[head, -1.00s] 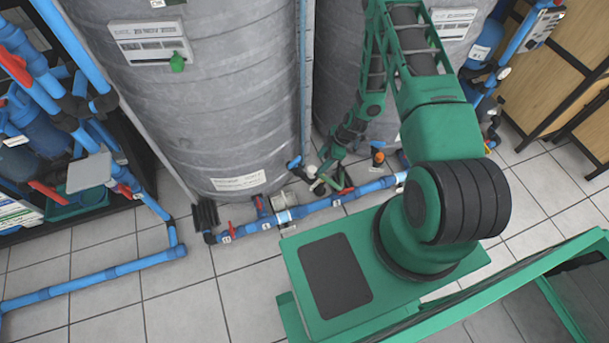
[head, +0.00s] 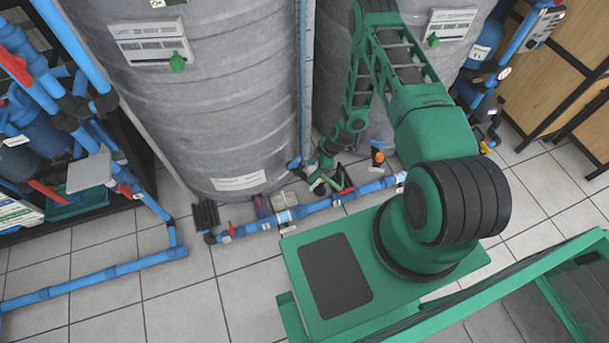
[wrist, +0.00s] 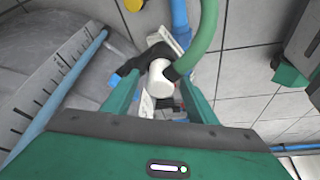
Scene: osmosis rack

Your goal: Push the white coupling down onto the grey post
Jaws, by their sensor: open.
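The white coupling (wrist: 160,80) shows in the wrist view as a short white cylinder, between the far ends of my gripper's two green fingers (wrist: 160,92). The fingers stand apart on either side of it; I cannot tell if either touches it. A green hose curves down beside the coupling on the right. The grey post cannot be made out under the coupling. In the head view my gripper (head: 330,182) is low by the foot of the tanks, just behind the blue floor pipe, too small to tell the coupling apart.
A blue pipe (head: 315,207) with red valve handles runs along the floor in front of the large grey tanks (head: 215,100). An orange-topped fitting (head: 378,158) stands right of my gripper. Blue pipework fills the left side. Tiled floor (head: 110,310) is open at the front left.

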